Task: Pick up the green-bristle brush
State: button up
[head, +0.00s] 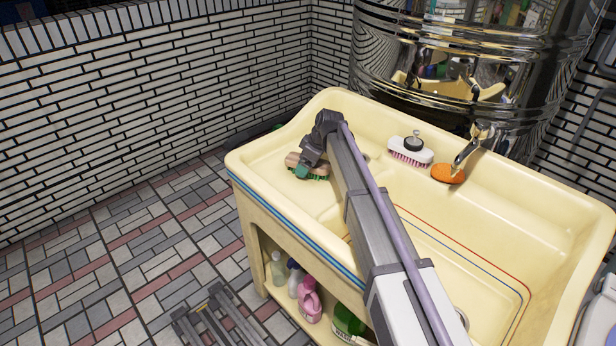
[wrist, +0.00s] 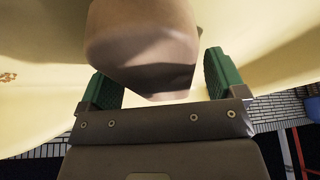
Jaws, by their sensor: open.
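The green-bristle brush (head: 293,161) has a tan wooden body and green bristles, and lies at the left end of the cream sink unit in the head view. My gripper (head: 303,171) is at the brush, partly covering it. In the wrist view a brown block, which looks like the brush's body (wrist: 143,45), sits between the two green fingers of my gripper (wrist: 160,82). The fingers are apart, with gaps visible on both sides of the block. The bristles do not show in the wrist view.
A white brush with pink bristles (head: 410,152) and an orange sponge (head: 447,174) lie on the sink's back ledge near the tap (head: 468,150). The sink's raised rim (head: 330,97) runs behind. Bottles (head: 309,300) stand on the shelf below.

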jog(key=c, duration=1.1)
jog(key=shift+o, duration=0.2)
notch_tip(320, 180, up, 10)
jog(key=p, duration=1)
jog(key=shift+r+p, duration=0.2)
jog(key=shift+p, duration=0.15)
